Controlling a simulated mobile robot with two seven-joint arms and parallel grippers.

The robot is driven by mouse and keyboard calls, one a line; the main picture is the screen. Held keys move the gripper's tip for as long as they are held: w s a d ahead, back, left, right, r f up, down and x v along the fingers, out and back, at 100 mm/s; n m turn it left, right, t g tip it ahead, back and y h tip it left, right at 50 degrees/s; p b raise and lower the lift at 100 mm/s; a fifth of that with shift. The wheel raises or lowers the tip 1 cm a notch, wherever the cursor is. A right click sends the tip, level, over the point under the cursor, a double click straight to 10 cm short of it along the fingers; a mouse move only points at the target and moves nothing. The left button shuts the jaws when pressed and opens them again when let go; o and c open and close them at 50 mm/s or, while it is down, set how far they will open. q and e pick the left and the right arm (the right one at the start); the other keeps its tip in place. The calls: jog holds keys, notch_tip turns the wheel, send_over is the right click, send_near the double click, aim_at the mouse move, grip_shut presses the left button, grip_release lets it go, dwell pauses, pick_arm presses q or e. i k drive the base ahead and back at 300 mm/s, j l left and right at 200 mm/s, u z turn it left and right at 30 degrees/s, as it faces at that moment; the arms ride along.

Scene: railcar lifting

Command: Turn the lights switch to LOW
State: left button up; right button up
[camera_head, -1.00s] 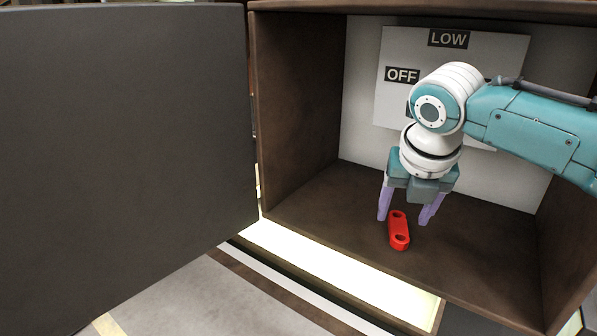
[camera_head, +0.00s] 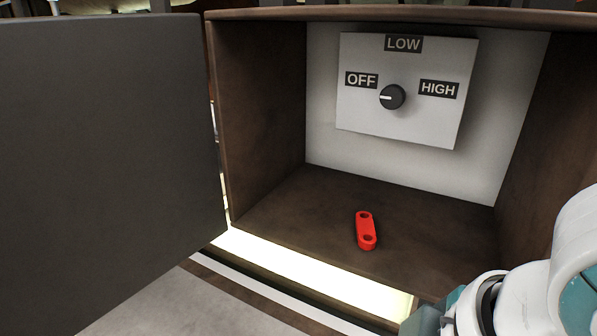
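The lights switch is a round black knob (camera_head: 392,97) on a white panel (camera_head: 400,130) at the back of the box. Its white mark points left, towards the OFF label (camera_head: 361,80). The LOW label (camera_head: 403,44) is above the knob and the HIGH label (camera_head: 438,89) is to its right. My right arm is at the lower right, in front of the box and well away from the knob. Only the teal body of my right gripper (camera_head: 432,318) shows at the bottom edge; its fingers are out of the picture. My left gripper is not in view.
A red piece with two holes (camera_head: 366,231) lies on the brown box's floor (camera_head: 310,205). A large dark door (camera_head: 105,165) stands open on the left. Brown side walls bound the box. The space before the knob is clear.

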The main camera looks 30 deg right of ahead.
aim_at(393, 96)
jog(key=z, duration=1.5)
